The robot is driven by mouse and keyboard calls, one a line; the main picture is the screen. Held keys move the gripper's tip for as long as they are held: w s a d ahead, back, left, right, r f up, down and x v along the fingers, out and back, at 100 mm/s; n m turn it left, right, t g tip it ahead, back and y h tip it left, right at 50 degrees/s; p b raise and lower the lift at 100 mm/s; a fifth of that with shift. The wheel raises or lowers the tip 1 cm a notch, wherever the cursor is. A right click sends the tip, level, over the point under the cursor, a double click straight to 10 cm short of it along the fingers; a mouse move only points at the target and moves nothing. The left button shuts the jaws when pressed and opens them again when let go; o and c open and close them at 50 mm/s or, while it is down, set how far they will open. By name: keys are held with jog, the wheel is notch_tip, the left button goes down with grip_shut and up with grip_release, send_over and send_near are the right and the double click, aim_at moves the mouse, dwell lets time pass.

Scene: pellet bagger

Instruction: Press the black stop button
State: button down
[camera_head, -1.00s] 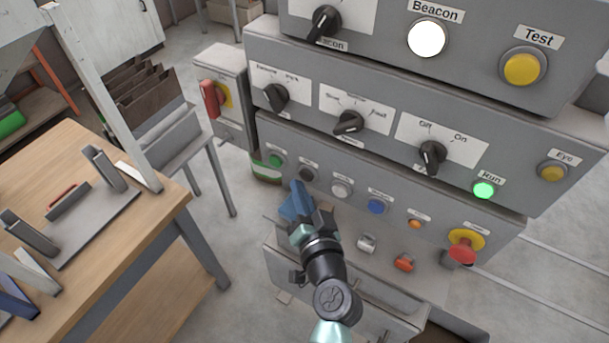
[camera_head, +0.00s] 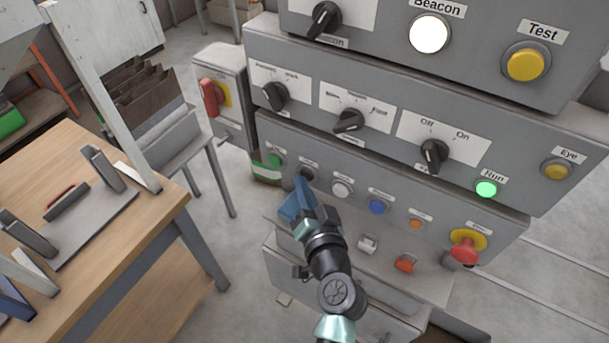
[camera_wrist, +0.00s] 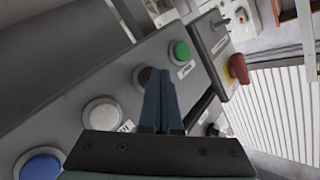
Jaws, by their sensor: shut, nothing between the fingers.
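The black stop button (camera_head: 308,173) sits in the lower row of the grey panel, between the green button (camera_head: 275,160) and the white button (camera_head: 342,188). My gripper (camera_head: 301,182) is shut and empty, its blue fingertips right at the black button and covering part of it. In the wrist view the black button (camera_wrist: 141,77) shows as a dark ringed disc, partly hidden behind the fingertips of my gripper (camera_wrist: 160,74). I cannot tell whether the tips touch it or whether it is pushed in.
A blue button (camera_head: 378,206), an orange button (camera_head: 416,223) and a red emergency mushroom button (camera_head: 464,252) continue the row to the right. A white switch (camera_head: 367,243) and a red switch (camera_head: 405,264) stand on the ledge below. A wooden table (camera_head: 150,215) stands left.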

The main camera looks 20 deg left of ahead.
dwell(0.3)
jog(key=shift+s+a, duration=0.2)
jog(key=shift+s, duration=0.5)
jog(key=shift+s+a, duration=0.25)
jog(key=shift+s, duration=0.7)
jog(key=shift+s+a, duration=0.25)
jog(key=shift+s, duration=0.75)
jog(key=shift+s+a, duration=0.25)
jog(key=shift+s, duration=0.7)
